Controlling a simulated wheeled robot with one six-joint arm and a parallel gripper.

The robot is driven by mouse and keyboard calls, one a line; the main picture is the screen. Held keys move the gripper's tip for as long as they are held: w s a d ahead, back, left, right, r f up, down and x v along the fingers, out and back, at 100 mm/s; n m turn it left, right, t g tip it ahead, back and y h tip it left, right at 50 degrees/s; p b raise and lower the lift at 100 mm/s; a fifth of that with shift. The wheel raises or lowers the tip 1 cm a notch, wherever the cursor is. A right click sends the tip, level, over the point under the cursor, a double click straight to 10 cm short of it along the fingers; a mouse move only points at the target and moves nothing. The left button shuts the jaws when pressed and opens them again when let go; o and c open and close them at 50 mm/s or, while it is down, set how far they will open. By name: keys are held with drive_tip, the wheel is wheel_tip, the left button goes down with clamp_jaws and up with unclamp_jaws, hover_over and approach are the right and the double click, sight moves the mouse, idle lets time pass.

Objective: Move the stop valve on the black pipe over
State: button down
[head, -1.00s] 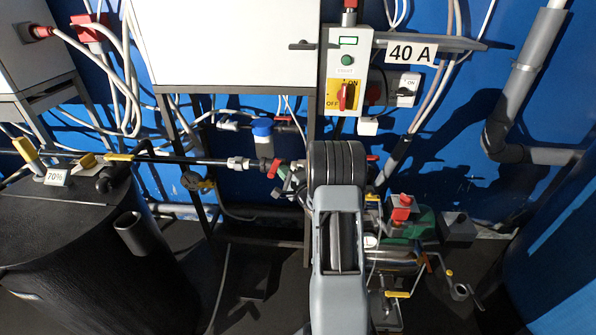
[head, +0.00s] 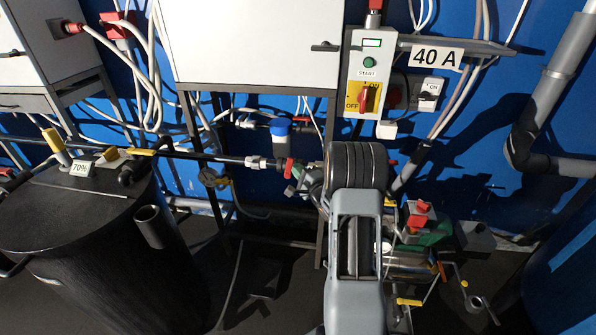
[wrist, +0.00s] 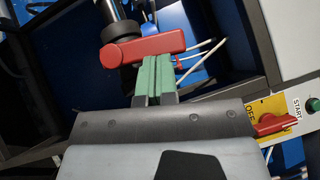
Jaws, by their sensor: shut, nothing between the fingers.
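A red lever handle (head: 288,168) sits on the stop valve in the line of the black pipe (head: 205,156), just right of a pale union fitting (head: 258,162). In the wrist view the red handle (wrist: 145,48) lies nearly crosswise, with a dark round fitting (wrist: 119,30) behind its left part. My gripper (wrist: 157,62) has green fingers closed together with nothing between them. Their tips are at the lower edge of the handle, right of its middle; I cannot tell whether they touch. In the head view my arm hides part of the pipework right of the valve.
A black tank (head: 85,230) with yellow-handled valves stands at left. A white cabinet (head: 255,40) hangs above the pipe. A switch panel (head: 368,70) with a red and yellow knob is near, right of my gripper. A pump (head: 415,262) stands below right.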

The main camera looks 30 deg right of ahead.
drive_tip(key=s+d+f+p, duration=0.15)
drive_tip(key=s+d, duration=0.25)
drive_tip(key=s, duration=0.8)
drive_tip(key=w+a+p, duration=0.1)
drive_tip(key=w+a, duration=0.2)
drive_tip(key=w, duration=0.9)
drive_tip(key=shift+a+r+n+g, duration=0.3)
drive_tip(key=shift+a+r, duration=0.05)
drive_tip(key=shift+r, duration=0.1)
